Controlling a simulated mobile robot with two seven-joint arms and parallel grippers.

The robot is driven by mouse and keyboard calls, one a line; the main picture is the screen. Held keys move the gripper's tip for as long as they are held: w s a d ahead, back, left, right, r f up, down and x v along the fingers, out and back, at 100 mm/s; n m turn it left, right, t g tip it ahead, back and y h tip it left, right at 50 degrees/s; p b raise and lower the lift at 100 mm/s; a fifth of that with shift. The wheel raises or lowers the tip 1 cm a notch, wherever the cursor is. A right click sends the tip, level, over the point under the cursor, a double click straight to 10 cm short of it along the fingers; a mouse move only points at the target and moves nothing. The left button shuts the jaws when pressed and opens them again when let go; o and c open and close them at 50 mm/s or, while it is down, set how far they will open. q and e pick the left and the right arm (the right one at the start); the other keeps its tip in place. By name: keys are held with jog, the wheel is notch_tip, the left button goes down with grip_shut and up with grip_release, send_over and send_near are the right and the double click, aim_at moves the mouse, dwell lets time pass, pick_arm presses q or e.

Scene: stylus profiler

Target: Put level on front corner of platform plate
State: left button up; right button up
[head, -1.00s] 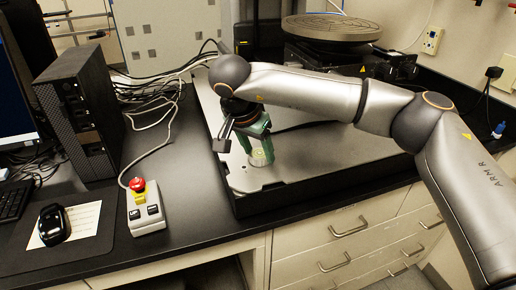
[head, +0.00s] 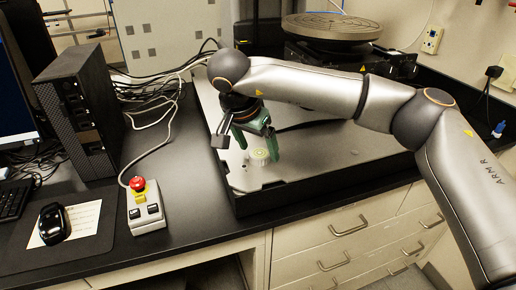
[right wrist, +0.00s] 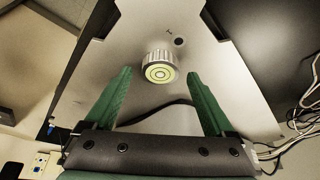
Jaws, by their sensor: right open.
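The level (head: 260,157) is a small round metal disc with a yellow-green bullseye top. It stands upright on the grey platform plate (head: 330,160), near the plate's front left corner. It also shows in the right wrist view (right wrist: 161,68), ahead of the fingertips and apart from both. My right gripper (head: 258,154) has green fingers and is open and empty, with its fingers spread above and around the level in the head view. My left gripper is not in view.
A control box with a red button (head: 143,207) stands on the black bench left of the plate. A black computer tower (head: 80,112) and loose cables are farther left and behind. A round stage (head: 332,28) stands at the back. The plate's right part is clear.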

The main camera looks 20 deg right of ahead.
jog(key=v, duration=1.1)
jog(key=shift+r, duration=0.15)
jog(key=shift+s, duration=0.2)
